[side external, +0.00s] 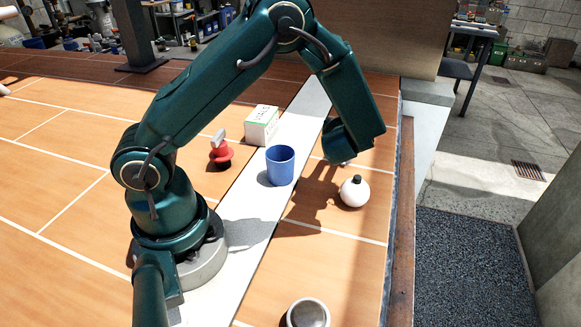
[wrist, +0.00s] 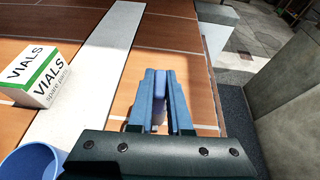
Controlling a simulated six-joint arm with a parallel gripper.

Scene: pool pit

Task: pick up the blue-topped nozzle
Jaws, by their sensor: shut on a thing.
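My gripper (wrist: 160,76) is shut on a slim blue thing (wrist: 159,88) between its two fingers in the wrist view. It fits the blue-topped nozzle, but most of it is hidden by the fingers. In the side view my gripper (side external: 343,160) is over the tiled strip to the right of the blue cup, largely hidden behind my wrist. Only a small pale bit shows under it there, and I cannot tell whether the nozzle touches the surface.
A blue cup (side external: 280,166) and a VIALS box (side external: 261,126) stand left of my gripper. A white round flask (side external: 354,191) with a dark cap is close in front. A red thing (side external: 221,152) and a metal bowl (side external: 308,314) stand farther off. A ledge (side external: 400,230) bounds the right.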

